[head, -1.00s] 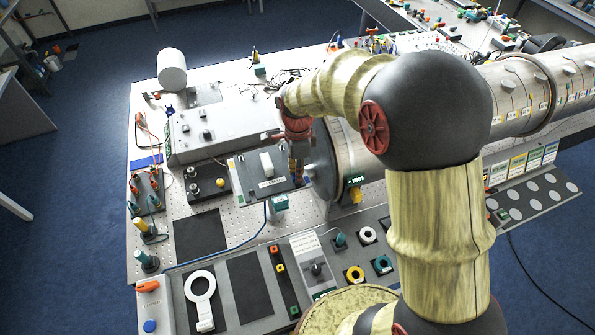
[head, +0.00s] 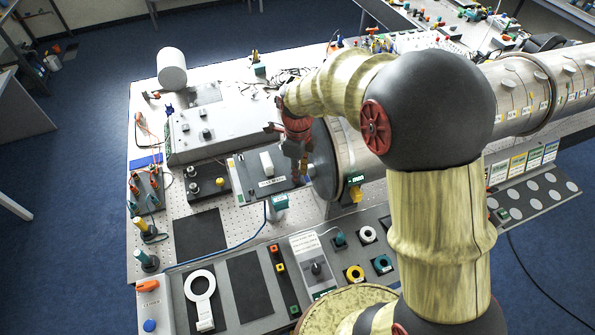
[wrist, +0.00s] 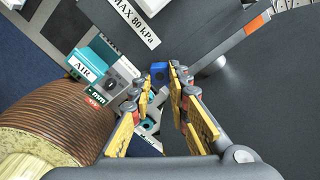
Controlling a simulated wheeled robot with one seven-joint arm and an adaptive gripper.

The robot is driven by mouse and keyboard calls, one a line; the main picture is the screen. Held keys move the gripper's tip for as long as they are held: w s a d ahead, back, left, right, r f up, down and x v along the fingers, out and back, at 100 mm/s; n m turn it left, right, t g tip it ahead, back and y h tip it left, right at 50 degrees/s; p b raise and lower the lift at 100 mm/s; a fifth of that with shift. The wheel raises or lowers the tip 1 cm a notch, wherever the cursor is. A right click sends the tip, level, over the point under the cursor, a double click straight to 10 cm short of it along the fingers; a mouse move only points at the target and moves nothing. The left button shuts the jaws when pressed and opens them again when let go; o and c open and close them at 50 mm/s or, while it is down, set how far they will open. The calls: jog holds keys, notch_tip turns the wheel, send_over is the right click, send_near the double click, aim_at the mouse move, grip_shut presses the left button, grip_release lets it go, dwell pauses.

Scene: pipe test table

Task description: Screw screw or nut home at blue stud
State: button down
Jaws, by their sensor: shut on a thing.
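My gripper (head: 298,172) points down beside the near end of the large metal pipe. In the wrist view my gripper (wrist: 160,80) has its yellow-padded fingers closed in at the tips. A small blue piece (wrist: 158,72) shows at the fingertips; I cannot tell whether it is the stud or the part on it. The fingers are shut on a small part, taken as the screw or nut, which is mostly hidden by them. Its thread and how far it sits on the stud cannot be seen.
The pipe's round end flange (head: 325,165) stands close to my gripper's right. A grey panel with a white block (head: 266,163) lies to its left. In the wrist view a box labelled AIR (wrist: 88,68) and a metal bar (wrist: 232,47) are close by.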

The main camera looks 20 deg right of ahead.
jog(key=m, duration=0.4)
jog(key=shift+w+r+m, duration=0.15)
jog(key=shift+r+m, duration=0.05)
jog(key=shift+m, duration=0.1)
jog(key=c, duration=2.1)
grip_release()
jog(key=shift+c, duration=0.2)
jog(key=o, duration=0.5)
jog(key=shift+s+f, duration=0.2)
jog(key=o, duration=0.3)
jog(key=shift+o, duration=0.2)
jog(key=shift+w+a, duration=0.2)
jog(key=shift+w, duration=0.05)
jog(key=n, duration=0.5)
jog(key=shift+n, duration=0.7)
